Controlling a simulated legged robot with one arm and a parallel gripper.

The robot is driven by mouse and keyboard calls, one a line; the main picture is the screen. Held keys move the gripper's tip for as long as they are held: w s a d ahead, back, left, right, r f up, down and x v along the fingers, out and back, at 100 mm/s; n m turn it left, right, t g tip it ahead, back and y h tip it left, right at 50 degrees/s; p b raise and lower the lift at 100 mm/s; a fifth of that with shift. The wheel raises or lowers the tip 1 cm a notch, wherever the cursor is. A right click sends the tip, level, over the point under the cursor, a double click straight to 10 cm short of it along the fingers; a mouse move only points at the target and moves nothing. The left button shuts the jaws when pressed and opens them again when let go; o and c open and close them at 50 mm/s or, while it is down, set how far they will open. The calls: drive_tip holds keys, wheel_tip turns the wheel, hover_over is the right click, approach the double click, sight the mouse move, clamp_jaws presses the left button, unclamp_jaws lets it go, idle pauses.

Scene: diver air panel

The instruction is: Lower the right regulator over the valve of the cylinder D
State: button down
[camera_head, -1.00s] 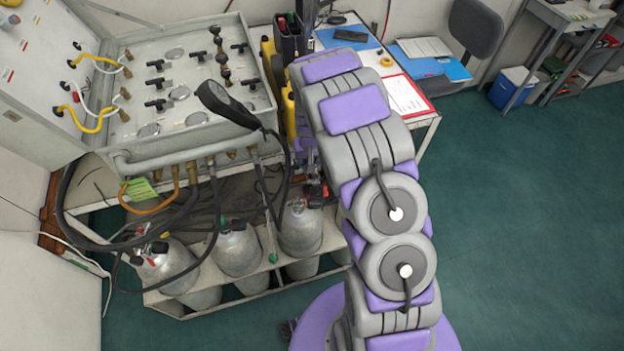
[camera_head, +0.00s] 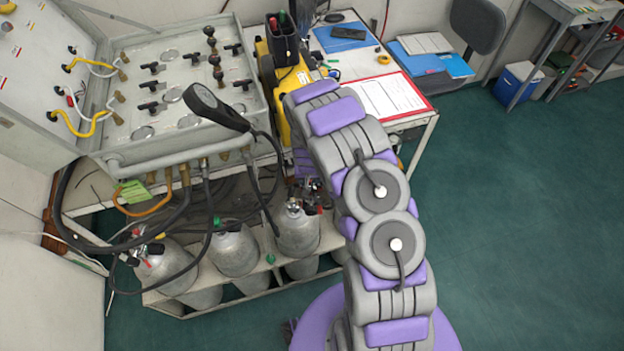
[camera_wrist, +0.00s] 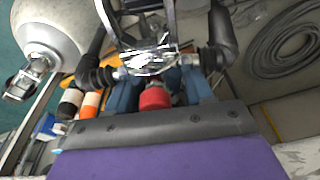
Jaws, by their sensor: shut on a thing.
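In the wrist view, my gripper (camera_wrist: 158,92) has blue fingers closed around the red knob (camera_wrist: 154,98) of the right regulator (camera_wrist: 148,62). The regulator has a shiny metal yoke and black hose fittings at its sides. In the head view, my gripper (camera_head: 311,188) is small and partly hidden by my arm, close to the valve top of a grey cylinder (camera_head: 297,232). A cylinder (camera_wrist: 62,28) with its valve (camera_wrist: 26,78) also shows at the wrist view's left, apart from the regulator. I cannot read which cylinder is D.
Other grey cylinders (camera_head: 236,250) (camera_head: 168,272) stand in a white rack (camera_head: 180,311). Black hoses (camera_head: 70,215) hang from the air panel (camera_head: 158,60) above. A yellow case (camera_head: 266,72) and a table with papers (camera_head: 388,97) stand behind my arm.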

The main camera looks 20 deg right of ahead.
drive_tip(key=shift+w+a+b, duration=0.2)
drive_tip(key=shift+a+b, duration=0.1)
drive_tip(key=shift+a, duration=0.6)
drive_tip(key=shift+w+a+b, duration=0.2)
drive_tip(key=shift+a+b, duration=0.1)
drive_tip(key=shift+a, duration=0.6)
drive_tip(key=shift+s+a+f, duration=0.2)
drive_tip(key=shift+a+f, duration=0.4)
drive_tip(key=shift+f, duration=0.15)
drive_tip(key=shift+a+b, duration=0.2)
drive_tip(key=shift+b, duration=0.2)
